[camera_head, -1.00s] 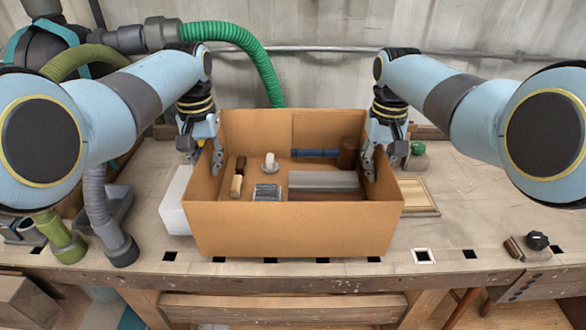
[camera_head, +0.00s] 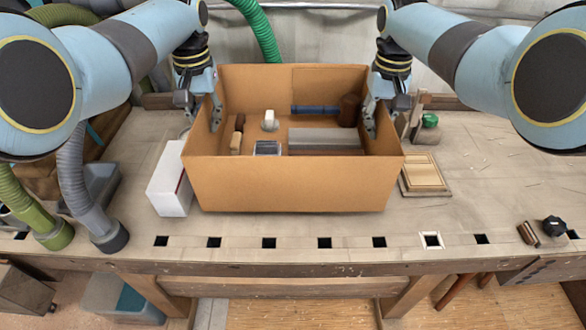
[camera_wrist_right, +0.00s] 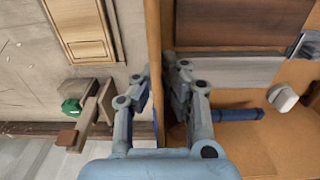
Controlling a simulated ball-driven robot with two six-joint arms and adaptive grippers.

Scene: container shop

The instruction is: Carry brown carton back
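The open brown carton (camera_head: 290,185) is over the middle of the workbench. It holds a blue rod (camera_head: 315,109), a dark brown cylinder (camera_head: 349,110), a grey block (camera_head: 323,138), a small white-topped piece (camera_head: 269,118) and other small items. My left gripper (camera_head: 216,118) is at the carton's left wall and appears shut on it. My right gripper (camera_head: 370,118) is at the right wall. In the right wrist view its fingers (camera_wrist_right: 158,85) lie on both sides of the wall, close against it. I cannot tell whether the carton's bottom touches the bench.
A white box (camera_head: 170,183) stands close to the carton's left side. A wooden frame (camera_head: 425,174) lies close to its right, with a green-knobbed tool (camera_head: 428,121) behind. The bench (camera_head: 330,230) is clear in front. A hose end (camera_head: 110,235) stands at the left.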

